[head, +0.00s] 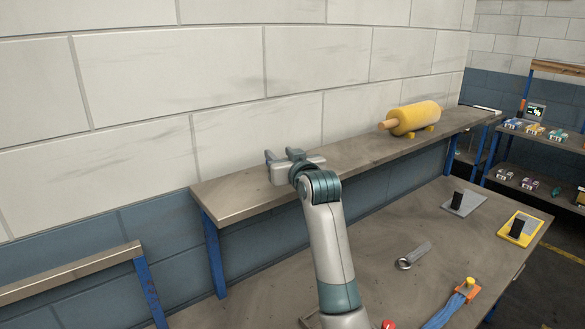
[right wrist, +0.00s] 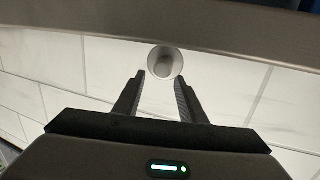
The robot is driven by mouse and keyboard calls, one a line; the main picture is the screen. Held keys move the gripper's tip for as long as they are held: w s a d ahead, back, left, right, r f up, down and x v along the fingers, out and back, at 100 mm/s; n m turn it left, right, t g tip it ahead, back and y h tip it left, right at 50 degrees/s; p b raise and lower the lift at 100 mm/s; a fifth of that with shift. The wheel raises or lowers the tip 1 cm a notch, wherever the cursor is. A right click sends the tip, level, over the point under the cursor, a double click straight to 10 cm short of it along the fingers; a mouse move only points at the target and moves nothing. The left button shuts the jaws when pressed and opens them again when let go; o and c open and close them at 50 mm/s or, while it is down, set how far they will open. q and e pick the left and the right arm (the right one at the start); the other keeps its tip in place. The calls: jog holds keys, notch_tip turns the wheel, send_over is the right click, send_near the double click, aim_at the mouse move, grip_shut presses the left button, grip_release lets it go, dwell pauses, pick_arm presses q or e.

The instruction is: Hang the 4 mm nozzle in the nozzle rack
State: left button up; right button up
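My right gripper (head: 283,156) is at the left part of the wall shelf, close to the white block wall. In the right wrist view its two fingers (right wrist: 160,90) are apart, with nothing visibly clamped between them. A small pale round piece (right wrist: 165,62) with a darker centre shows just beyond the fingertips, seen end-on. It could be a nozzle, but I cannot tell, nor whether a finger touches it. It does not show clearly in the head view. I cannot make out a nozzle rack for certain. My left gripper is not in view.
The grey wall shelf (head: 240,196) carries a yellow cylinder (head: 414,117) farther right. The lower table (head: 380,230) holds a ring-ended grey tool (head: 413,256), a grey plate with a black block (head: 464,203), a yellow plate (head: 520,229) and an orange piece (head: 466,289).

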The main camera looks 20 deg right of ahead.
pick_arm(q)
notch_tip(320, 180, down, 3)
jog(key=b, duration=0.2)
jog(key=shift+b, duration=0.35)
pick_arm(e)
jog(key=s, duration=1)
jog(key=shift+s+d+r, duration=0.2)
jog(key=shift+d+r, duration=0.15)
jog(key=shift+r, duration=0.1)
